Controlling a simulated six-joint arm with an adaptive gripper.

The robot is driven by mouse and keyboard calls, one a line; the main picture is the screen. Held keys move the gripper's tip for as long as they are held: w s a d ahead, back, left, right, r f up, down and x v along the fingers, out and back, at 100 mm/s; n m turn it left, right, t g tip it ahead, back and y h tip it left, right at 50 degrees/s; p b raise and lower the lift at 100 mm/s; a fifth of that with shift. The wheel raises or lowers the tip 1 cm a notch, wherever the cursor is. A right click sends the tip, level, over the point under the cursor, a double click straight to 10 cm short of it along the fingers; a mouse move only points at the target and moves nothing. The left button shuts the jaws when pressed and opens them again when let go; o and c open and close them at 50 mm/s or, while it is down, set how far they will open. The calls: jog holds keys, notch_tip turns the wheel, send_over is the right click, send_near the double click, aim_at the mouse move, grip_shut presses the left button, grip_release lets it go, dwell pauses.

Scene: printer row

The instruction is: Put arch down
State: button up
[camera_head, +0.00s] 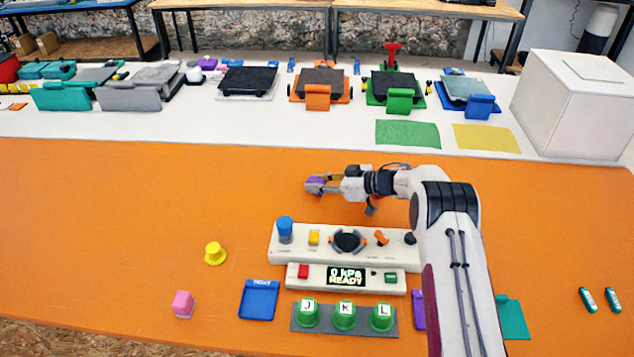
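My gripper points left over the orange table (150,210), behind the white control panel.
The white panel (285,255) with knobs stands in front of my gripper. Printers and a white box (570,105) stand behind. Orange surface to the left is clear.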

jog(key=o, duration=0.3)
jog(key=shift+r, duration=0.25)
jog(key=shift+v, duration=6)
